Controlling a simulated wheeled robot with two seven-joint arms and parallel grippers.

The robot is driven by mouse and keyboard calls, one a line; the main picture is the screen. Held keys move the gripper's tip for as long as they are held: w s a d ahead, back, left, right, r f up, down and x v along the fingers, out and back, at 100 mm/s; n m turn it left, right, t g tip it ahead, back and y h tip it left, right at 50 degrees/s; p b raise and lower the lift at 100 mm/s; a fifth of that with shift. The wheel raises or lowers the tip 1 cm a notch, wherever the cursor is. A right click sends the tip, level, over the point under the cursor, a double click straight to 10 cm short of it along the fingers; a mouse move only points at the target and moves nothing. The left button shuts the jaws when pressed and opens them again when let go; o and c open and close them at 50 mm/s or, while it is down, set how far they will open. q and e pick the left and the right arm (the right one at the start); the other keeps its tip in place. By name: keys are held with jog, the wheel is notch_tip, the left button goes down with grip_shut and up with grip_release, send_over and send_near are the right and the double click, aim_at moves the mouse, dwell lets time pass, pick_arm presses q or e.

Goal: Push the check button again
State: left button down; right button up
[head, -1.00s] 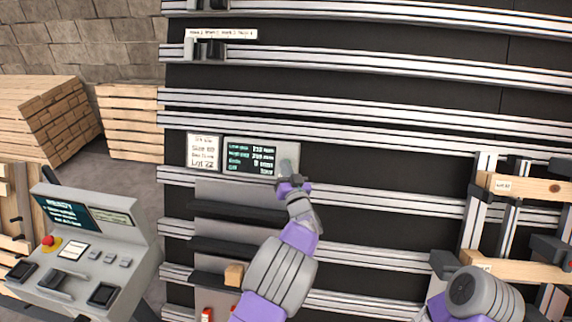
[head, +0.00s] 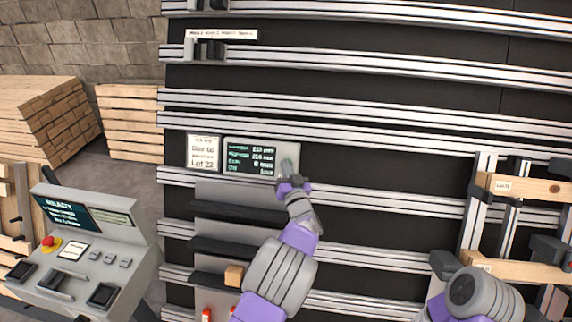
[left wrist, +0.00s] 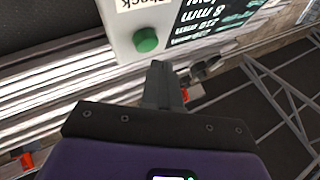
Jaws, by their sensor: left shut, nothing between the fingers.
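The check button is a green round button (left wrist: 146,40) on a light grey display box (head: 290,152). In the left wrist view the box carries an upside-down "Check" label beside the button. The box has a dark screen (head: 250,157) with lines of figures. My left gripper (head: 287,168) is shut and empty, its fingertips (left wrist: 160,70) just short of the button in the left wrist view, with a small gap in the picture. In the head view my gripper hides the button. My right arm (head: 470,292) shows at the lower right; its gripper is not clearly seen.
A paper card (head: 203,151) reading "Lot 22" hangs left of the screen. Horizontal metal rails (head: 400,103) cross the black wall. Dark shelves (head: 235,214) sit below the box. A control console (head: 85,250) with a red button stands at the left. Wooden beams (head: 520,187) are at the right.

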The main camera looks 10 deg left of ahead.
pick_arm(q)
jog(key=shift+w, duration=0.1)
dwell(0.7)
jog(key=shift+w+f, duration=0.2)
jog(key=shift+w, duration=0.1)
jog(key=shift+w+f+b, duration=0.2)
jog(key=shift+w+b, duration=0.25)
dwell(0.8)
jog(key=shift+s, duration=0.1)
jog(key=shift+s+r, duration=0.4)
jog(key=shift+s, duration=0.35)
jog(key=s+r, duration=0.1)
jog(key=s, duration=0.1)
jog(key=s+r, duration=0.1)
jog(key=s, duration=0.1)
jog(key=shift+s+r, duration=0.2)
dwell(0.8)
